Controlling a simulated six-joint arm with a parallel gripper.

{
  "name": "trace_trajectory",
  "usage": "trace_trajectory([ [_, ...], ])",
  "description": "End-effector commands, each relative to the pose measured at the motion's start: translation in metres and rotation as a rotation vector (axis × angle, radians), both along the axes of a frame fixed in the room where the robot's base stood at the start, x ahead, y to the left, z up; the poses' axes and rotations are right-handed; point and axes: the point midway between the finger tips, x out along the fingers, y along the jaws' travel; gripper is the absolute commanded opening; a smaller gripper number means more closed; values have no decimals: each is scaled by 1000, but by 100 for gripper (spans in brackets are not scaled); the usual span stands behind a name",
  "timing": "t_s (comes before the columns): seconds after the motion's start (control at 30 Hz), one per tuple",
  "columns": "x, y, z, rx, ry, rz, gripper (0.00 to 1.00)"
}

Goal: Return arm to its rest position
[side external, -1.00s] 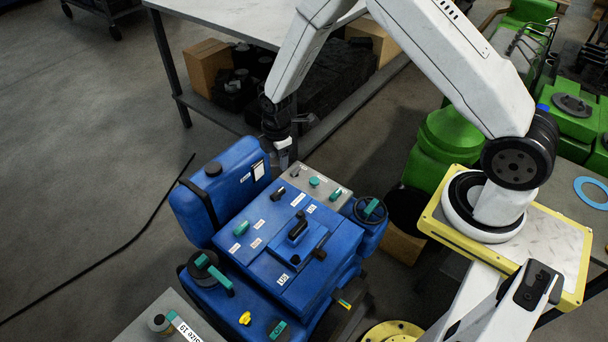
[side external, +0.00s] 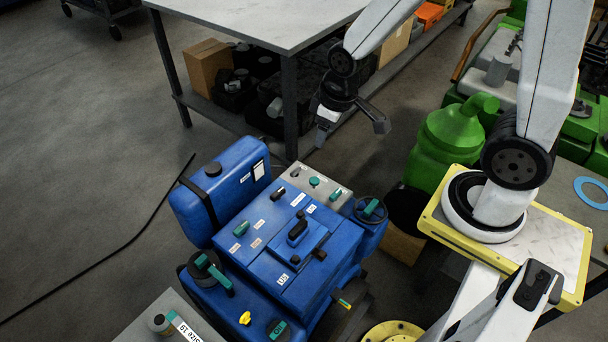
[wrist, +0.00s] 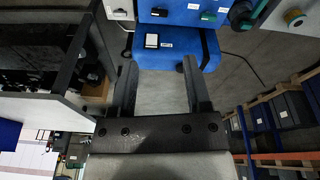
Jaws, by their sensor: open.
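My gripper (side external: 320,138) hangs in the air beyond the far right corner of the blue diesel unit (side external: 270,232), near the white-topped table. In the wrist view my gripper (wrist: 162,80) has its two dark fingers apart, with nothing between them. The blue diesel unit also shows at the top of the wrist view (wrist: 182,48). It carries a grey panel (side external: 312,186) with green and dark knobs, apart from my gripper. The base of my arm stands on a yellow-edged plate (side external: 548,262) at the right.
The white-topped table (side external: 250,22) stands behind, with a cardboard box (side external: 207,66) and black parts on its lower shelf. Green machinery (side external: 445,145) is at the right. A grey stand (side external: 150,335) is at the front. Open floor (side external: 80,150) lies at the left.

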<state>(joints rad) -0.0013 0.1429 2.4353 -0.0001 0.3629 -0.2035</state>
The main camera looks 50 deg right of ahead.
Motion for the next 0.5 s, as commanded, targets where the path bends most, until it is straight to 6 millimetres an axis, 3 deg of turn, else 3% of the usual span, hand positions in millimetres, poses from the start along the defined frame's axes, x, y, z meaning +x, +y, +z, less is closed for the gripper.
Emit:
trace_trajectory([
  [0.2,-27,0,11,34,-26,-156,62],
  [0.5,-35,0,12,45,-31,-203,62],
])
